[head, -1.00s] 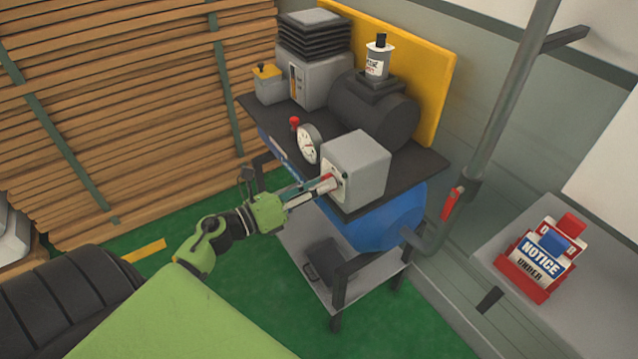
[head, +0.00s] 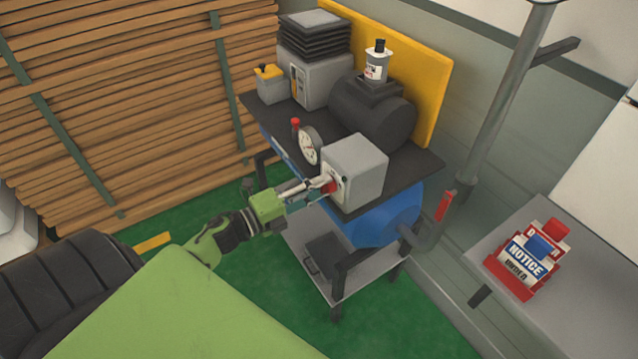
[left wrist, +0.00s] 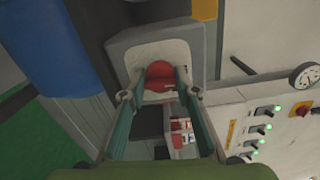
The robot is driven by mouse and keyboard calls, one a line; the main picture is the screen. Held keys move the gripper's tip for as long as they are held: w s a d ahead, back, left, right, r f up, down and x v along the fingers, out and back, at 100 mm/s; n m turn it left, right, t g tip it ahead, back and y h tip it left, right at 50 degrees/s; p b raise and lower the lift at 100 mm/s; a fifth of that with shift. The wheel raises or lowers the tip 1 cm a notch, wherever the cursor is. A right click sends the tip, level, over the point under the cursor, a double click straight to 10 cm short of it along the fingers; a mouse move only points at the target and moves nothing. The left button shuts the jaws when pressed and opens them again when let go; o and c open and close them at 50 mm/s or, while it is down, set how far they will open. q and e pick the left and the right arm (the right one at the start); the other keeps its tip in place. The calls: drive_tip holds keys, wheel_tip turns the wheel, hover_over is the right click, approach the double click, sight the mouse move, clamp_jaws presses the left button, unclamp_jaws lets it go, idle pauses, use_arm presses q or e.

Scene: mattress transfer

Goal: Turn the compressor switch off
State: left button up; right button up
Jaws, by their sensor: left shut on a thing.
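The compressor's grey switch box (head: 358,168) stands at the front edge of the dark top of the compressor stand. Its red switch (head: 331,186) is on the pale front face, partly hidden by my fingers. In the left wrist view the red switch (left wrist: 160,70) shows between the fingertips, in front of the box's pale plate (left wrist: 180,52). My left gripper (head: 326,184) reaches in from the left and is shut on the red switch. My right gripper is in neither view.
A pressure gauge (head: 309,146) and a red-topped valve (head: 295,126) stand just left of the box. A blue tank (head: 385,222) hangs below. A pipe with a red handle (head: 444,205) rises at the right. Stacked planks (head: 120,100) fill the left.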

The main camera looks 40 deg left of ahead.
use_arm(q)
drive_tip(key=shift+n, duration=0.6)
drive_tip(key=o, duration=1.1)
drive_tip(key=v, duration=1.2)
drive_tip(key=shift+a, duration=0.1)
drive_tip(key=shift+f, duration=0.15)
